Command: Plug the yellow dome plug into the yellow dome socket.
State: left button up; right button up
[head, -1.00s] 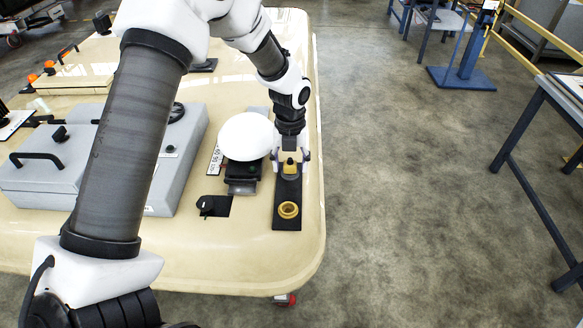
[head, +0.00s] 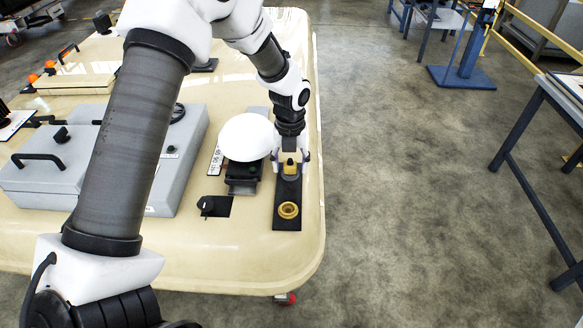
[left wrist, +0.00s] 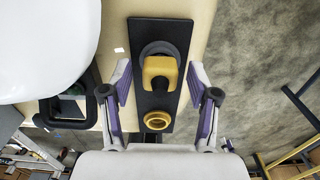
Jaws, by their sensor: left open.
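The yellow dome plug (left wrist: 160,72) stands on the black base plate (left wrist: 178,32) in a grey round seat; it also shows in the head view (head: 289,168). The yellow dome socket (head: 289,210) is a ring at the near end of the same plate, and it shows empty in the left wrist view (left wrist: 157,120). My left gripper (head: 289,162) is over the plug. In the left wrist view its purple-lined fingers (left wrist: 160,88) are open on either side of the plug, with gaps to both sides. My right gripper is not in view.
A white dome (head: 247,137) on a dark stand is close left of the plate. A black knob (head: 208,206) and a grey box (head: 185,150) with handles lie further left on the cream trolley top (head: 230,250). The trolley's edge is close to the right.

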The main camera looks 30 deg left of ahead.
aim_at(290, 163)
pick_arm(q)
jog(key=shift+p, duration=0.35)
grip_shut()
jog(key=shift+w+r+p, duration=0.1)
jog(key=shift+r+p, duration=0.25)
jog(key=shift+r, duration=0.05)
jog(key=shift+r+p, duration=0.5)
jog(key=shift+r, duration=0.05)
jog(key=shift+r+p, duration=1.9)
jog(key=shift+r, duration=0.2)
jog(key=shift+f, duration=0.1)
